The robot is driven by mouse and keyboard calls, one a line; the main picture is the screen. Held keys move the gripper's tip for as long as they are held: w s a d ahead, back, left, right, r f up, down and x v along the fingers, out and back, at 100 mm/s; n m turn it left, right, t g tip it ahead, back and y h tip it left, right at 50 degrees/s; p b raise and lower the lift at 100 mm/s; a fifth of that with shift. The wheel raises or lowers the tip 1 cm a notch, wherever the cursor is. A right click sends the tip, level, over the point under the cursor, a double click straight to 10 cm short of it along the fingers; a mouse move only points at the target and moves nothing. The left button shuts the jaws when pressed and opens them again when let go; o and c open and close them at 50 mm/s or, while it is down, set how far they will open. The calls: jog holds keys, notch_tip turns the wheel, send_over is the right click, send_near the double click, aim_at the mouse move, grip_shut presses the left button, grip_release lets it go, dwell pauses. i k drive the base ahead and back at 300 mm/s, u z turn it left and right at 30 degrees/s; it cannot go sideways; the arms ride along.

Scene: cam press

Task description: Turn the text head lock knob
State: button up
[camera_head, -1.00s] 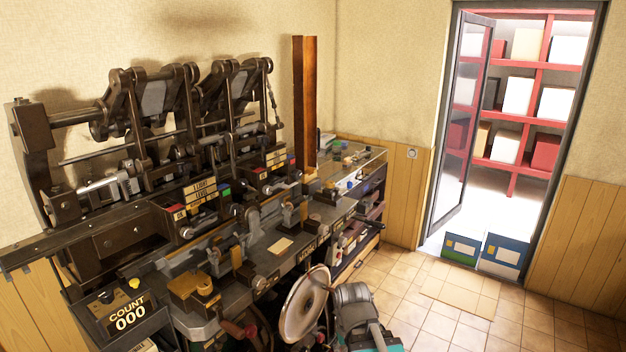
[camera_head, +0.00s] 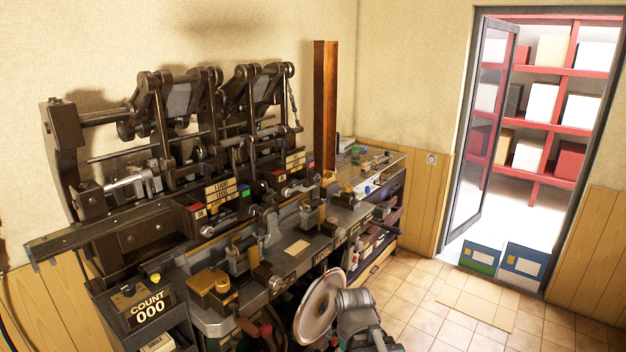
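The cam press (camera_head: 150,240) stands against the left wall, with dark linkages above a grey work deck. Two label blocks with coloured buttons stand on the press, a left one (camera_head: 222,190) and a right one (camera_head: 296,164). I cannot tell which part is the text head lock knob; no lettering for it is readable. My gripper is not in view.
A cluttered side bench (camera_head: 385,172) stands beyond the press.

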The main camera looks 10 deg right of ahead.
aim_at(315, 178)
jog(key=u, duration=0.05)
jog(key=i, duration=0.85)
jog(key=z, duration=0.05)
